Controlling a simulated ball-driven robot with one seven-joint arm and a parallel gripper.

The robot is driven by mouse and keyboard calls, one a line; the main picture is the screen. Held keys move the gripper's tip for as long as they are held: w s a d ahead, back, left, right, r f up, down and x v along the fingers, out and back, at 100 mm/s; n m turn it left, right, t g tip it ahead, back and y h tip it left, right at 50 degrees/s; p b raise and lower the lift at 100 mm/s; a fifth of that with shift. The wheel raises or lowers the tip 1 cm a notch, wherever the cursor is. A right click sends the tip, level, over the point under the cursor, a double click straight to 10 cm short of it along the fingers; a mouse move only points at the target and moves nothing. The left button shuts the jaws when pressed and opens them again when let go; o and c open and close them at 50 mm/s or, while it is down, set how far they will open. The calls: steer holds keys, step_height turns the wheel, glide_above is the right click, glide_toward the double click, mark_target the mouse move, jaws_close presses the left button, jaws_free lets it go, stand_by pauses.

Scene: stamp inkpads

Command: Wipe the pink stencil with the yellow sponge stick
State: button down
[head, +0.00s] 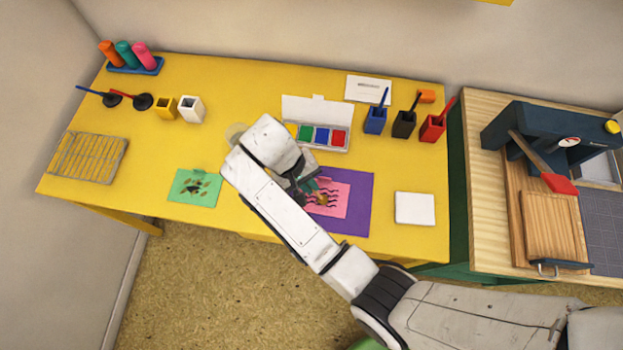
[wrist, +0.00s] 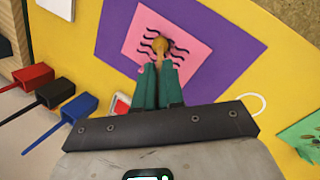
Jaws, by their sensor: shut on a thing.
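The pink stencil (head: 341,190) with black wavy cut-outs lies on a purple sheet (head: 360,196) at the front of the yellow table; it also shows in the wrist view (wrist: 196,50). My gripper (head: 314,188) is over the stencil's left part in the head view. In the wrist view my green fingers (wrist: 158,72) are shut on the yellow sponge stick (wrist: 161,46). Its rounded yellow end is over the middle of the stencil, among the wavy lines. I cannot tell whether it touches. The rest of the stick is hidden by my fingers.
An open paint box (head: 317,110) stands behind the stencil. Blue, black and red cups (head: 433,129) stand at the back right. A white pad (head: 415,208) lies to the right, a green stencil (head: 194,188) to the left. Bare table lies between.

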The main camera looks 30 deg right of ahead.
steer(key=shift+w+a, duration=0.1)
steer(key=shift+a, duration=0.05)
stand_by(0.9)
steer(key=shift+s+d, duration=0.3)
steer(key=shift+d, duration=0.15)
steer(key=shift+w+a, duration=0.1)
steer(key=shift+a, duration=0.1)
